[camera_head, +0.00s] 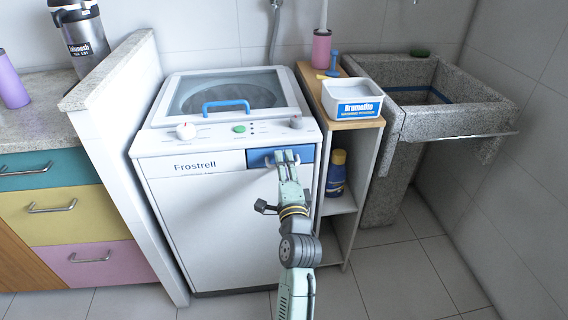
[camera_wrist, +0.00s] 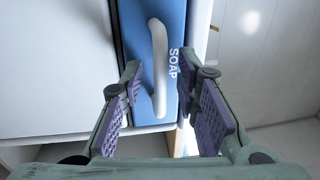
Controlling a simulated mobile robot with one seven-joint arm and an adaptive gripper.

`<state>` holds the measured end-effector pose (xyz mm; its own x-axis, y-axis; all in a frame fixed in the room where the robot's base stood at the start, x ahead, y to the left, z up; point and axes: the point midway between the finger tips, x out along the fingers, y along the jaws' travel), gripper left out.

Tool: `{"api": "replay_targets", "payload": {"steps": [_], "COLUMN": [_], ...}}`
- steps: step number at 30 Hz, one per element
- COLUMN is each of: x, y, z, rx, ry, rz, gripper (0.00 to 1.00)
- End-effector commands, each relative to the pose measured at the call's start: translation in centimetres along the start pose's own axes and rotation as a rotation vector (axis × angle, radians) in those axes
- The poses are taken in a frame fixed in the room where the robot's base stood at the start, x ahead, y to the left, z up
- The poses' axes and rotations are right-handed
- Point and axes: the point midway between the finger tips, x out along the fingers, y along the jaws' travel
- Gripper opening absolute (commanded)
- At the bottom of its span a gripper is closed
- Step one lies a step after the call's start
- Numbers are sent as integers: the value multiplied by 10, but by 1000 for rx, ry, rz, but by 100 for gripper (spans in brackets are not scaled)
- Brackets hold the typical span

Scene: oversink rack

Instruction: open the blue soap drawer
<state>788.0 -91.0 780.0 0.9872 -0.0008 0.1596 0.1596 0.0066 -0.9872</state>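The blue soap drawer (camera_head: 258,158) is in the upper right of the white washing machine's front (camera_head: 215,220). In the wrist view the drawer front (camera_wrist: 178,40) is blue with the word SOAP and a pale curved handle (camera_wrist: 160,70). The drawer looks flush with the machine's front. My gripper (camera_head: 287,158) is at the drawer front. In the wrist view my gripper (camera_wrist: 165,98) is open, with purple ribbed pads on either side of the handle's lower end. I cannot tell whether a pad touches the handle.
A narrow wooden-topped shelf (camera_head: 350,124) stands right of the machine, holding a white Brumolito box (camera_head: 352,98) and a blue bottle (camera_head: 336,175). A stone sink (camera_head: 440,120) is farther right. A low white wall (camera_head: 120,150) and coloured drawers (camera_head: 60,215) are left. The floor in front is clear.

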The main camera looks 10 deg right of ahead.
Motion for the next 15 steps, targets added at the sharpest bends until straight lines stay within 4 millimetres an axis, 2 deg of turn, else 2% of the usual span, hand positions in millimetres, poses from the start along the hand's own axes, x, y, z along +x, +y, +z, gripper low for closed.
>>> {"api": "replay_targets", "payload": {"steps": [5, 15], "x": [0, 0], "y": [0, 0], "z": [0, 0], "rx": [0, -1], "ry": [0, 0], "rz": [0, 0], "gripper": [29, 7]}}
